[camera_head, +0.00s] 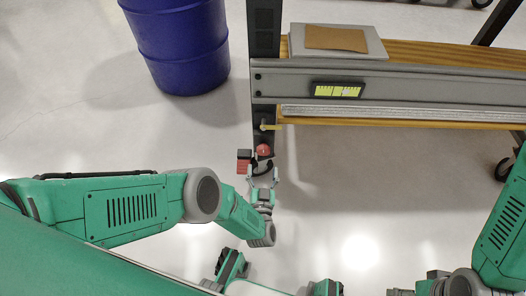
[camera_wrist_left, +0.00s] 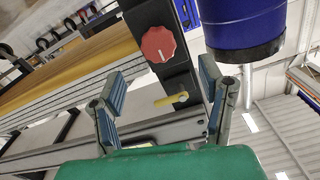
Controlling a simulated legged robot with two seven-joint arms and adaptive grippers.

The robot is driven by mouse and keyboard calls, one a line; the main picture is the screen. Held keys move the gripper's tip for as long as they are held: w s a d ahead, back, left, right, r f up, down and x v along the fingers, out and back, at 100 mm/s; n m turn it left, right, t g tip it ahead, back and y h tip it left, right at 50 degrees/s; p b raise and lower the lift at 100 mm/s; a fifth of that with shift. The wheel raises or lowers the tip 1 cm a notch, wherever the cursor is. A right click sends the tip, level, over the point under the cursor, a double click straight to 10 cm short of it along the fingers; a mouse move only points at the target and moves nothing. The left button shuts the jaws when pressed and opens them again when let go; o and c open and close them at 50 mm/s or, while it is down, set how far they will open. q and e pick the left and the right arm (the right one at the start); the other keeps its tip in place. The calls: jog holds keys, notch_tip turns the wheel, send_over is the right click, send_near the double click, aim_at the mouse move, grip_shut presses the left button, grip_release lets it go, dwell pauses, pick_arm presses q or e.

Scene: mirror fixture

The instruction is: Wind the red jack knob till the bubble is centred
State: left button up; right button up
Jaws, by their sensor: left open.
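The red jack knob (camera_head: 263,150) sits on the dark upright post, below the beam's left end. In the left wrist view the red knob (camera_wrist_left: 158,44) is lobed with a pale centre mark. My left gripper (camera_head: 263,170) is open just in front of the knob. In the wrist view the fingers of my left gripper (camera_wrist_left: 160,75) stand apart to either side below the knob, with no visible contact. The yellow-green level vial (camera_head: 337,90) is on the grey beam (camera_head: 420,88); its bubble is too small to place. Parts of my right arm show at lower right, but no fingers.
A yellow lever (camera_head: 270,127) sticks out from the post just above the knob; it also shows in the wrist view (camera_wrist_left: 170,98). A blue drum (camera_head: 185,50) stands at upper left. A grey plate (camera_head: 375,48) with a brown sheet lies on the wooden top.

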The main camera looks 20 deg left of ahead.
aim_at(264, 153)
pick_arm(q)
jog(key=b+x, duration=0.2)
jog(key=x, duration=0.5)
jog(key=shift+w+f, duration=0.1)
jog(key=shift+w, duration=0.3)
jog(key=shift+w+b, duration=0.3)
jog(key=shift+b, duration=0.05)
jog(key=shift+w+a, duration=0.2)
jog(key=shift+d, duration=0.1)
jog(key=c, duration=1.2)
